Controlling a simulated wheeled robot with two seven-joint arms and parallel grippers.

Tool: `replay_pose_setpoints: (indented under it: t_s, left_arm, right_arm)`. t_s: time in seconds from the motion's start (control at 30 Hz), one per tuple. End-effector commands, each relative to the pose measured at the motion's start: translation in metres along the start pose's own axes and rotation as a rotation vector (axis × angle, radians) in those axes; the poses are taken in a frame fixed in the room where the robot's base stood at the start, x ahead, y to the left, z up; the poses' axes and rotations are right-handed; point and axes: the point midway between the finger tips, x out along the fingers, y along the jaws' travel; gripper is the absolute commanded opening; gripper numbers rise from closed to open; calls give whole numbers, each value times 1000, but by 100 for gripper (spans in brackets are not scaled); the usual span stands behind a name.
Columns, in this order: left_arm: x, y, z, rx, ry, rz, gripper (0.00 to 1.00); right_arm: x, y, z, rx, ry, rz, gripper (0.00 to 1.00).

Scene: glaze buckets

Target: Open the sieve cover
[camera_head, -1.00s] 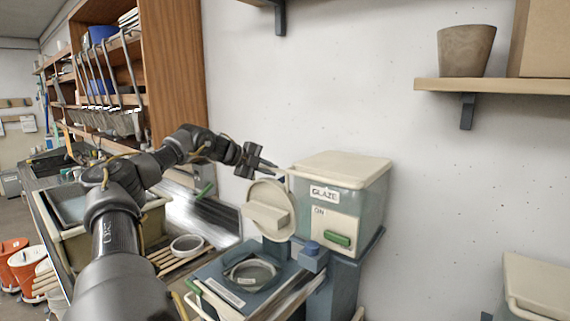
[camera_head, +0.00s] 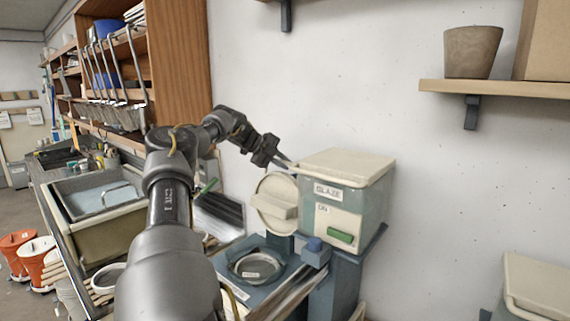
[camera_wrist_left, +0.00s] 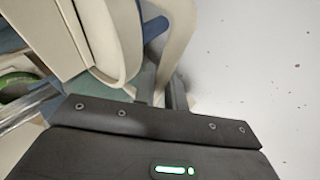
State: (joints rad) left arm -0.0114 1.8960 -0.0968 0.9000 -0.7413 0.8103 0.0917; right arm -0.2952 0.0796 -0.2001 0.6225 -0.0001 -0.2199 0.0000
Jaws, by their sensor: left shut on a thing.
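The sieve cover (camera_head: 274,203) is a round cream disc with a block-shaped handle. It stands upright beside the glaze box, clear of the round sieve opening (camera_head: 256,268) in the blue-grey top below. My left gripper (camera_head: 288,165) is at the cover's upper edge, near the front left corner of the box lid. In the left wrist view, the gripper's fingers (camera_wrist_left: 161,92) are shut on a thin cream part beside the cover's rim (camera_wrist_left: 125,40). The fingertips partly hide where they touch. My right gripper is not in view.
The glaze box (camera_head: 345,190) with its cream lid and green switch stands right of the cover, against the wall. A sink (camera_head: 105,215) and wooden shelves (camera_head: 180,70) are at left. A wall shelf (camera_head: 500,88) holds a brown pot (camera_head: 472,52).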

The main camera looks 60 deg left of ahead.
Motion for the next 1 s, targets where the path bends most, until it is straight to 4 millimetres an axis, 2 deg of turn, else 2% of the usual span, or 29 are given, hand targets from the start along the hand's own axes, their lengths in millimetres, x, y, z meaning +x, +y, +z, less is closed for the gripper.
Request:
replay_pose_setpoints:
  t_s: [0.07,0.1,0.23,0.27,0.5,0.63,1.0]
  left_arm:
    - [-1,-2,0,1,-2,-4,0]
    - [-2,-2,0,1,-2,-4,15]
    - [-1,-1,0,1,-2,-3,32]
    - [-1,-1,0,1,-2,-3,34]
    - [0,0,0,0,0,1,34]
    - [-9,2,1,1,-1,-1,34]
    - [-80,1,0,2,-6,-6,34]
  right_arm:
    - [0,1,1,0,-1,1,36]
    - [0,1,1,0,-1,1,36]
    - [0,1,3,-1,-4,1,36]
    - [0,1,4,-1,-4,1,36]
    - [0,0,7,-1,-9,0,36]
    - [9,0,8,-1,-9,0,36]
    - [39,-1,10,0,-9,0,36]
